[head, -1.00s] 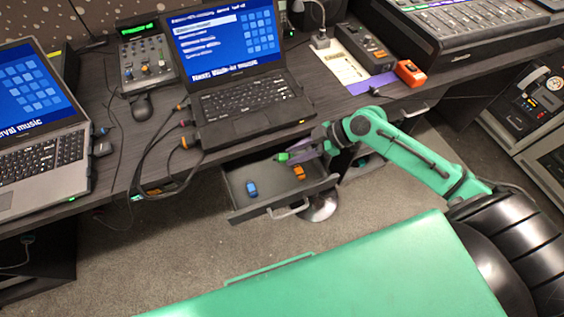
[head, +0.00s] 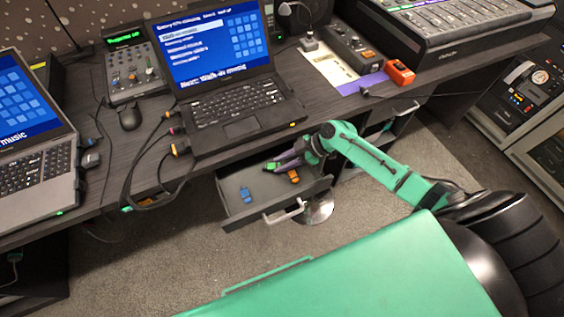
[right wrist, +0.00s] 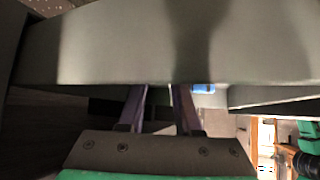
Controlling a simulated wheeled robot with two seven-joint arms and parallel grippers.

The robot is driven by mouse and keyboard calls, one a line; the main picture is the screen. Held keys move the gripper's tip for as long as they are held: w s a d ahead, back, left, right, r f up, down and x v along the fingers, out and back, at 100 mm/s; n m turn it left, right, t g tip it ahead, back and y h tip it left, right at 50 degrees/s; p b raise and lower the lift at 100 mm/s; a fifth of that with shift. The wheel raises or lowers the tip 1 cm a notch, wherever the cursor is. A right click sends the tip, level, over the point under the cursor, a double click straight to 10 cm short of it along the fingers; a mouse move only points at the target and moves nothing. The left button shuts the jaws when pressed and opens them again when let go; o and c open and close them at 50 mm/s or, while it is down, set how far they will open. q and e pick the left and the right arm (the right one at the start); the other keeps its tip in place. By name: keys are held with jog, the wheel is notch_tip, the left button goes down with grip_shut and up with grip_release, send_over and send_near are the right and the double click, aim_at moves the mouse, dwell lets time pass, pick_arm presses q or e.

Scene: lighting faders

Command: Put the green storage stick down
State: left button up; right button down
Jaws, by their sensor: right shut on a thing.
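The small green storage stick (head: 271,166) is at the tips of my right gripper (head: 279,163), over the back part of the open drawer (head: 232,207). The purple fingers are shut on it. I cannot tell whether the stick touches the drawer floor. A blue stick (head: 245,195) lies in the drawer's front left part, and an orange stick (head: 293,176) lies to the right. In the right wrist view the fingers (right wrist: 160,92) face a grey drawer surface, with a bit of blue (right wrist: 203,88) beyond them. The green stick cannot be made out there. My left gripper is not in view.
The desk edge and a laptop (head: 240,103) are close above the drawer's back. The drawer's handle (head: 284,211) sticks out at the front. Cables (head: 140,165) hang over the desk edge to the left. Drawer floor is clear between the sticks.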

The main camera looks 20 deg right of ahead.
jog(key=c, duration=0.6)
grip_release()
jog(key=shift+d+r+p, duration=0.15)
jog(key=shift+r+p, duration=0.1)
jog(key=shift+p, duration=0.1)
jog(key=v, duration=1.1)
jog(key=shift+s+d+r, duration=0.1)
jog(key=shift+d+r, duration=0.1)
jog(key=shift+d, duration=0.1)
